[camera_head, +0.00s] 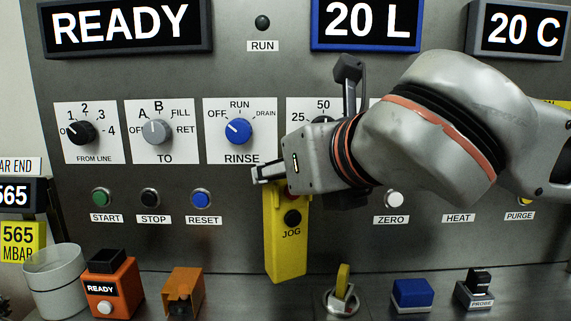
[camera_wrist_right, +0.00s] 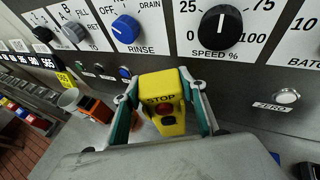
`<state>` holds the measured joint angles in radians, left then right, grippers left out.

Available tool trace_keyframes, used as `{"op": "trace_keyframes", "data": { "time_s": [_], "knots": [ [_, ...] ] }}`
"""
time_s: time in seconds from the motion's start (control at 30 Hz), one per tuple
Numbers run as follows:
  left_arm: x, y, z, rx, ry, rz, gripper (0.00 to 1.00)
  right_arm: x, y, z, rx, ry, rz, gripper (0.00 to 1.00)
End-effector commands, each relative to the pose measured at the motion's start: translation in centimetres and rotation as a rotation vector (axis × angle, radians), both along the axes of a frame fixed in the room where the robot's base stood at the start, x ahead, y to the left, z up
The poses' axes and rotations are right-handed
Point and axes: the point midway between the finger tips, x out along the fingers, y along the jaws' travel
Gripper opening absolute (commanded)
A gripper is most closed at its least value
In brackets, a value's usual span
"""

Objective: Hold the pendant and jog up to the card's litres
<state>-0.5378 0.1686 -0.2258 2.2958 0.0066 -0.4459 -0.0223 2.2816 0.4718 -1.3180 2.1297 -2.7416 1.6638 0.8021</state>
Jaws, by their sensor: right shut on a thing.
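The yellow pendant (camera_head: 286,240) hangs upright in front of the grey panel, with a black JOG button (camera_head: 292,217) on its face. My right gripper (camera_wrist_right: 162,112) is shut on the pendant's upper part, one finger on each side. In the head view my right arm hides part of the pendant's top. The litre display (camera_head: 366,24) reads 20 L. I cannot make out a card with a litre figure. My left gripper is not in view.
The READY display (camera_head: 126,25) and the 20 C display (camera_head: 518,28) flank the litre display. The RINSE dial (camera_head: 238,131) is left of my gripper. The SPEED dial (camera_wrist_right: 220,27) is above it. An orange READY box (camera_head: 112,288) and a blue block (camera_head: 413,293) stand on the ledge.

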Motion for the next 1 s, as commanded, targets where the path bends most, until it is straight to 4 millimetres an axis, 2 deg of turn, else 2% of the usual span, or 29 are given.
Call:
{"op": "trace_keyframes", "data": {
  "time_s": [0.57, 1.0],
  "knots": [
    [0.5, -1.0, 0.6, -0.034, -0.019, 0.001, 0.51, 0.1, 0.0, -2.7, 0.002, 0.0, -0.001, 0.0],
    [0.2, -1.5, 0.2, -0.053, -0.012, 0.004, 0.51, 0.1, 0.0, -4.7, 0.001, 0.0, 0.0, 0.0]
  ]
}}
